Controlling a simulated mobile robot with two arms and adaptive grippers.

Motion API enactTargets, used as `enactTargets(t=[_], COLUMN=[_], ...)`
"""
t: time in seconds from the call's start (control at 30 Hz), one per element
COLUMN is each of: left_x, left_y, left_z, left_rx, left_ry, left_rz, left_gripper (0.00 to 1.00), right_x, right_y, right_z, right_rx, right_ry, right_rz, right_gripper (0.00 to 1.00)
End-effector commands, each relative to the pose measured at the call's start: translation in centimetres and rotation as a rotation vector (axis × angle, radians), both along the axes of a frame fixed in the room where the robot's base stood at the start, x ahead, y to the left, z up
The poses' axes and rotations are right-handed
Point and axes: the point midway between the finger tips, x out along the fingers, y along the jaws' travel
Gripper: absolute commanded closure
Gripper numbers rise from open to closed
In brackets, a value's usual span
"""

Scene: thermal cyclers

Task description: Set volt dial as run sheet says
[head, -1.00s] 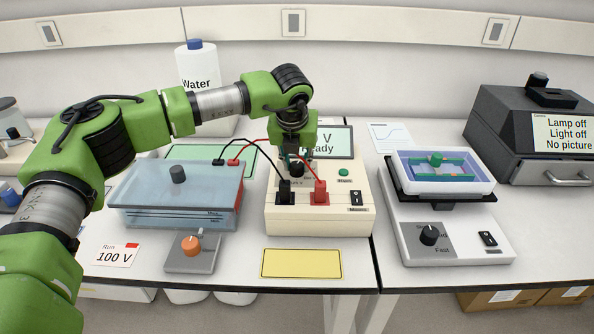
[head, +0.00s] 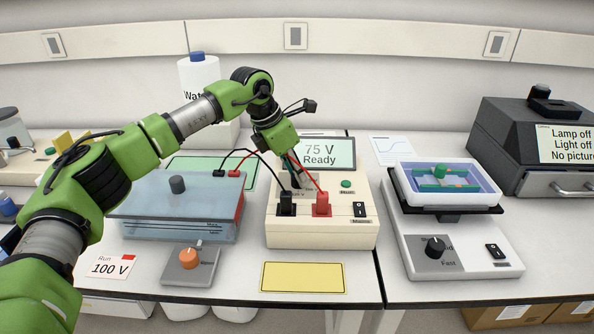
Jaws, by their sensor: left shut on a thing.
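The cream power supply (head: 330,237) stands mid-bench. Its screen (head: 328,153) reads "75 V Ready". The run card (head: 110,267) at the lower left reads "Run 100 V". My left gripper (head: 299,183) reaches down to the front panel and is shut on the volt dial, behind the black and red plugs. The gripper and the plugs hide most of the dial, so its pointer cannot be read. My right gripper is not in view.
Black (head: 287,203) and red (head: 322,204) plugs stand just in front of the dial, with leads running to the gel tank (head: 170,209). The power switch (head: 359,209) is right of them. A yellow mat (head: 303,277) lies in front. A rocker (head: 455,262) stands right.

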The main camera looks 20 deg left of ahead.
Motion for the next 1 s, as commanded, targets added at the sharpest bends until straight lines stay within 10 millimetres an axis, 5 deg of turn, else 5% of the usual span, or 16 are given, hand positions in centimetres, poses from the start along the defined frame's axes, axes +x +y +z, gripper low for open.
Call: enactTargets(t=[0.6,1.0], left_x=[0.3,0.4], left_y=[0.1,0.2], left_z=[0.2,0.1], left_rx=[-0.001,0.002], left_ry=[0.002,0.000], left_rz=[-0.554,-0.753], left_gripper=[0.96,0.96], right_x=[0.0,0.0], right_y=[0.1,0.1], right_z=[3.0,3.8], right_rx=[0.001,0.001], right_ry=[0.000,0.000], right_rz=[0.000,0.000], right_gripper=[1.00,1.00])
